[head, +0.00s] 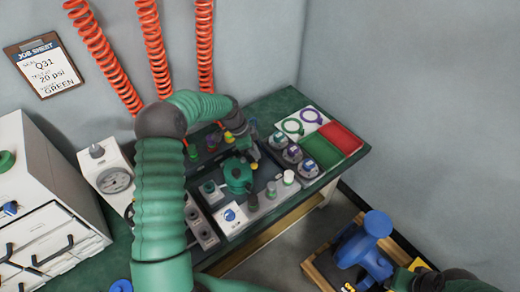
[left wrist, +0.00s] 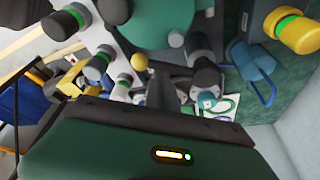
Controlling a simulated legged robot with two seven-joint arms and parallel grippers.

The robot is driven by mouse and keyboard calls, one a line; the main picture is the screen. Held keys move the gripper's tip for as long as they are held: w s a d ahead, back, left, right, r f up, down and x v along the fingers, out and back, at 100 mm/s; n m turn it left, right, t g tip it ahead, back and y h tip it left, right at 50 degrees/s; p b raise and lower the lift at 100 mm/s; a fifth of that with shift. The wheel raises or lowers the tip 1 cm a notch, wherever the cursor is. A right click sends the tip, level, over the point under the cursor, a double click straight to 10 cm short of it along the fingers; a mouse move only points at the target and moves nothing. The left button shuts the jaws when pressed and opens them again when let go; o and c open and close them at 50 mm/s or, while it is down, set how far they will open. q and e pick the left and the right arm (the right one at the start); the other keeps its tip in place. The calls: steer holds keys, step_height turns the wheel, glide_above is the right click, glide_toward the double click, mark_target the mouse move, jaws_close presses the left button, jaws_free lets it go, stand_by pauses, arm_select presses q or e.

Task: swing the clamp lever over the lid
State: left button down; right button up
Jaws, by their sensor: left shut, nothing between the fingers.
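The green domed lid (head: 238,174) sits on the grey test station on the bench. In the left wrist view its green side (left wrist: 160,22) shows at the top. My left gripper (head: 248,150) reaches down just behind the lid and is shut and empty; its dark fingers show in the left wrist view (left wrist: 182,92). A small yellow ball knob (left wrist: 139,62) shows close to the fingers, beside the lid; it may be the clamp lever's end, but I cannot tell which way the lever points. My right arm (head: 440,281) is at the bottom right; its fingers cannot be made out.
Grey, green and white knobbed parts (head: 270,190) stand in front of the lid. Padlock-like parts (head: 292,153) and red, green and white panels (head: 322,152) lie to the right. A blue device (head: 365,250) sits on a low wooden base.

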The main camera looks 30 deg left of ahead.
arm_select(q)
steer(key=a+m, duration=0.1)
steer(key=s+m+g, duration=0.1)
steer(key=m, duration=0.1)
steer(key=a+m+p, duration=0.1)
steer(key=m, duration=0.1)
steer(key=shift+s+a+g+h, duration=0.25)
steer(key=shift+a+g+h, duration=0.05)
steer(key=shift+h, duration=0.1)
steer(key=shift+a, duration=0.15)
steer(key=shift+s+a, duration=0.15)
steer(key=shift+a, duration=0.25)
steer(key=shift+p, duration=0.3)
